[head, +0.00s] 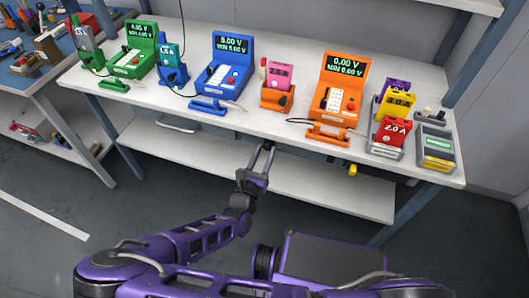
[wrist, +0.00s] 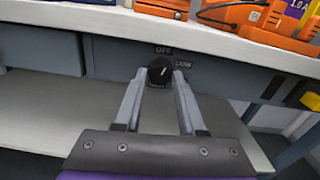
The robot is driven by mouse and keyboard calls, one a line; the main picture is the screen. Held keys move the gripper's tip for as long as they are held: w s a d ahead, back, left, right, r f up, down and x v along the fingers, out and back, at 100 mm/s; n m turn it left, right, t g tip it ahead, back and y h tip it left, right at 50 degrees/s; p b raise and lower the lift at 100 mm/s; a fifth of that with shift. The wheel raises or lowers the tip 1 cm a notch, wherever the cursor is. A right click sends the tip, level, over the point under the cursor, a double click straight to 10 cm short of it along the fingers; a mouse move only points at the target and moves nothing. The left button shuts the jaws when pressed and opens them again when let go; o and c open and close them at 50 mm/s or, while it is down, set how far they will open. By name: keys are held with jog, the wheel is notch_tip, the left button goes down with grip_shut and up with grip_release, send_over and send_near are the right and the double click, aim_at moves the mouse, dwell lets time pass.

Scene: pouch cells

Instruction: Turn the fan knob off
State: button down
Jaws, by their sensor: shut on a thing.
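The fan knob (wrist: 160,72) is a round black dial on the grey panel under the table's front edge, seen in the wrist view. The word OFF stands above it and LOW to its right. A pale mark on its face seems to point up and slightly right, between the two words. My gripper (wrist: 159,78) is shut on the knob, one finger on each side. In the head view my gripper (head: 263,150) reaches up under the table's front edge, and I cannot make out the knob there.
The white table (head: 200,118) carries a green tester (head: 135,58), a blue tester (head: 228,68) and an orange tester (head: 338,95). A yellow part (head: 352,170) sticks out below the edge, right of my gripper. A lower shelf (head: 330,190) runs beneath.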

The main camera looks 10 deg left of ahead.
jog(key=shift+r+n+p, duration=0.25)
jog(key=shift+n+p, duration=0.45)
jog(key=shift+f+n+p, duration=0.2)
jog(key=shift+n+p, duration=0.4)
jog(key=shift+n, duration=1)
jog(key=c, duration=0.5)
grip_release()
jog(key=shift+s, duration=0.1)
jog(key=s+a+p, duration=0.1)
jog(key=s, duration=1.6)
jog(key=shift+a+p, duration=0.2)
jog(key=shift+p, duration=0.1)
